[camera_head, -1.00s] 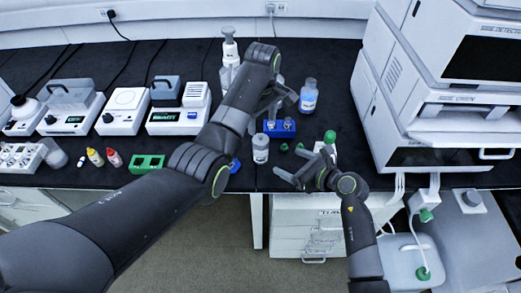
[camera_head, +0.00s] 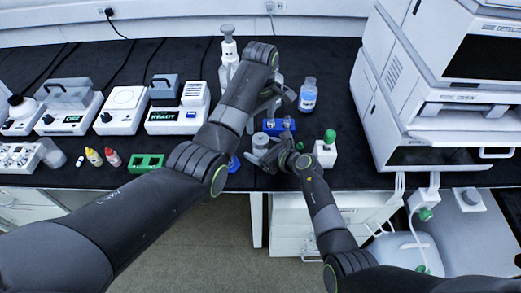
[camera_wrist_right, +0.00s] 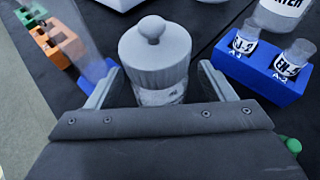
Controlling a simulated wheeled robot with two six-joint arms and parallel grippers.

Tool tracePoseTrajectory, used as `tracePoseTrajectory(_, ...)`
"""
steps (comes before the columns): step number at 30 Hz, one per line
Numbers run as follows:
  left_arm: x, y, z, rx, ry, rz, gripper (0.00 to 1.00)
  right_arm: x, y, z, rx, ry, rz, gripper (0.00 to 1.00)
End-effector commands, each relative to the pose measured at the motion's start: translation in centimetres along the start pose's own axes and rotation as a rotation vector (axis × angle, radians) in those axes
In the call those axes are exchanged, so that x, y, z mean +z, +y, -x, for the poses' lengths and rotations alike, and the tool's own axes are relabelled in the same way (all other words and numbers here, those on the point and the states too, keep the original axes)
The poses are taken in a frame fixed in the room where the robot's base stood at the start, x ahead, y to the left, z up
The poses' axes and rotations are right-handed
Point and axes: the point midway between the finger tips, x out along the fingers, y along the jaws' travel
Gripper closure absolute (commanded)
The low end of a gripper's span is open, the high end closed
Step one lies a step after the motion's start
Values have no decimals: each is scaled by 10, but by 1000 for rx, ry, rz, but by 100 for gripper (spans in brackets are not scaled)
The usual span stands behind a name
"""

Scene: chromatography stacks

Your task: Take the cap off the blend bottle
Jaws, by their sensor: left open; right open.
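A grey, ribbed jar with a knobbed cap (camera_wrist_right: 155,45) stands upright between the open fingers of my right gripper (camera_wrist_right: 155,92) in the right wrist view. Its label is partly hidden and unreadable, so I cannot confirm that it is the blend bottle. The cap is on it. In the head view the jar (camera_head: 260,141) is partly behind my right gripper (camera_head: 268,158). Gaps show between the jar and the fingers. My left gripper (camera_head: 284,94) is open and empty, higher up above the bench, behind the jar.
A blue rack (camera_wrist_right: 262,82) with two labelled vials stands close right of the jar. A clear bottle (camera_head: 308,98) with blue liquid is behind it. A white bottle with a green cap (camera_head: 326,154) stands to the right. Green and orange racks (camera_wrist_right: 57,45) lie left.

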Motion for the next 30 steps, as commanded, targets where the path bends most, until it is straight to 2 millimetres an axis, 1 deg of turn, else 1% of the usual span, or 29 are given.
tracePoseTrajectory(4, 0, 0, 0, 0, 0, 0, 36, 0, 0, -5, -1, 0, -1, 24)
tracePoseTrajectory(12, 0, 0, 0, 0, 0, 0, 36, 0, 0, -5, -1, 0, -1, 24)
tracePoseTrajectory(13, 0, 0, 0, 0, 0, 0, 36, 0, 0, -5, -1, 0, -1, 26)
tracePoseTrajectory(28, 0, 0, 0, 0, 0, 0, 36, 0, 0, -5, -1, 0, -1, 91)
tracePoseTrajectory(30, 0, 0, 0, 1, 0, -2, 45, 0, 0, -5, -1, 0, -1, 91)
